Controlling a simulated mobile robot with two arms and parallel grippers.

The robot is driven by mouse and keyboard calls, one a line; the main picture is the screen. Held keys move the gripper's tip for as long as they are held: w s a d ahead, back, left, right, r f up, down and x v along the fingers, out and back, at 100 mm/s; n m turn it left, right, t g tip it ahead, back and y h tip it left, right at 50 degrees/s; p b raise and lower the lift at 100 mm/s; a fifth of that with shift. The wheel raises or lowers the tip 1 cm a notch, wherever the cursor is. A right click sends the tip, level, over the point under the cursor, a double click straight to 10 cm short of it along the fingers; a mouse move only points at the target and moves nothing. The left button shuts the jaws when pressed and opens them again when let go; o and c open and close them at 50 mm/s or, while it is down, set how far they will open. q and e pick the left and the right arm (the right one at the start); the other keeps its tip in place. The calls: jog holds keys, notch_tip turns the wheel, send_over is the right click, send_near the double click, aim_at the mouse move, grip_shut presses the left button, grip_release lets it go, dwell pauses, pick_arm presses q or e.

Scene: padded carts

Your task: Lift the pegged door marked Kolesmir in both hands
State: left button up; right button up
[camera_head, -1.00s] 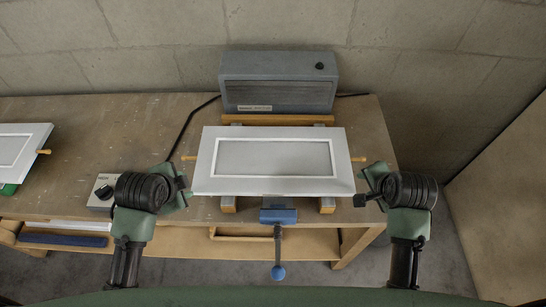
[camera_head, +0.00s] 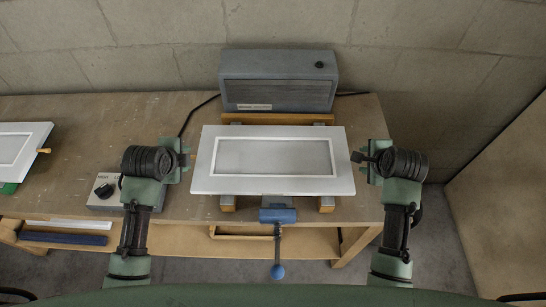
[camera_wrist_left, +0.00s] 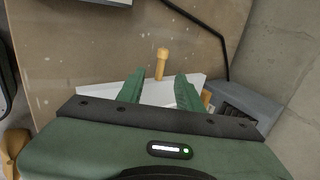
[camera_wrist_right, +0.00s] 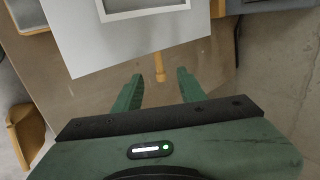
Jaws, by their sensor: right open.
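The white framed door (camera_head: 200,182) lies flat on wooden supports in front of the grey unit. No name is readable on it. My left gripper (camera_head: 188,160) is at its left edge and my right gripper (camera_head: 362,158) at its right edge. In the left wrist view a wooden peg (camera_wrist_left: 161,62) stands out just beyond my open left fingers (camera_wrist_left: 158,92); the door (camera_wrist_left: 150,92) shows behind them. In the right wrist view the other peg (camera_wrist_right: 160,66) sticks out from the door (camera_wrist_right: 95,58), just beyond my open right fingers (camera_wrist_right: 158,90). Neither gripper holds anything.
A grey vented unit (camera_head: 278,82) stands behind the door, with a black cable. A blue clamp (camera_head: 277,215) with a ball-ended handle is in front. A control box (camera_head: 103,191) sits beside my left arm. Another white pegged door (camera_head: 22,142) lies far left.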

pick_arm(q)
jog(key=shift+x, duration=1.95)
pick_arm(e)
jog(key=shift+x, duration=1.9)
pick_arm(q)
grip_shut()
pick_arm(e)
grip_shut()
pick_arm(q)
jog(key=shift+r, duration=0.15)
pick_arm(e)
jog(key=shift+d+r, duration=0.1)
